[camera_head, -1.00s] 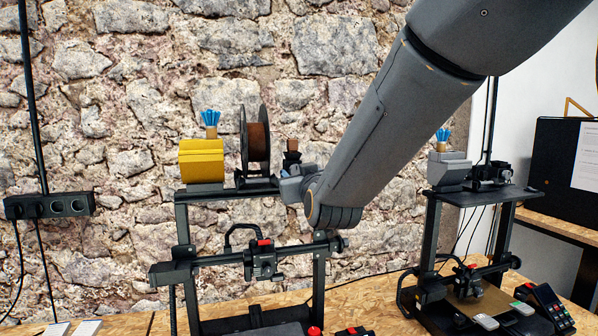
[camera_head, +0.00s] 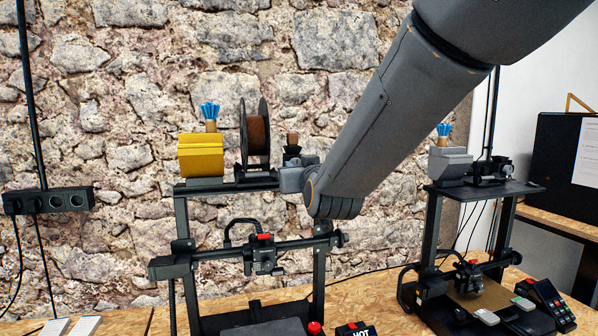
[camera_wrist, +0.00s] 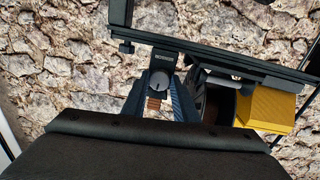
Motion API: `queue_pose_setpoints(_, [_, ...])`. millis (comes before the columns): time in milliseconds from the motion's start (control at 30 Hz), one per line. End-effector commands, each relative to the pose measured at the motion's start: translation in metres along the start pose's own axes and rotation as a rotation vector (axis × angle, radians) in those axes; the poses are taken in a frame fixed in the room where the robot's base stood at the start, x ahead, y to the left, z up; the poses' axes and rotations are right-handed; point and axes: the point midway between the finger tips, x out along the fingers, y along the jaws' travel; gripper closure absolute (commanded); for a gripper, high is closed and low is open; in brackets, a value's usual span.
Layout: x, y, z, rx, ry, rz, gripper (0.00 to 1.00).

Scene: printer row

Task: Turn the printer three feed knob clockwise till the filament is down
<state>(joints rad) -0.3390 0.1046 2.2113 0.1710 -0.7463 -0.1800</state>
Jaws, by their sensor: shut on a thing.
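My gripper (camera_head: 291,179) is at the right end of the top bar of the near printer (camera_head: 320,285), just right of its spool. In the wrist view its two fingers (camera_wrist: 158,98) stand on either side of a small grey round feed knob (camera_wrist: 160,81) with a pale mark, and they are shut on it. In the head view my wrist hides the knob. A dark spool of brown filament (camera_head: 256,137) stands upright on the bar. A small brown piece (camera_head: 292,139) shows above my gripper. I cannot make out the filament strand or the printer's number.
A yellow box (camera_head: 201,156) with a blue-tipped brush (camera_head: 210,115) sits left of the spool. A second printer (camera_head: 432,240) stands at the right. A power strip (camera_head: 48,201) is on the stone wall at the left. My arm crosses the space between the printers.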

Motion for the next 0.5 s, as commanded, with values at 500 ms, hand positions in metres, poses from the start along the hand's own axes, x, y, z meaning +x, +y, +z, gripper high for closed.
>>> queue_pose_setpoints(500, [0.0010,0.0001,0.0022,0.453,-0.022,-0.005,0.96])
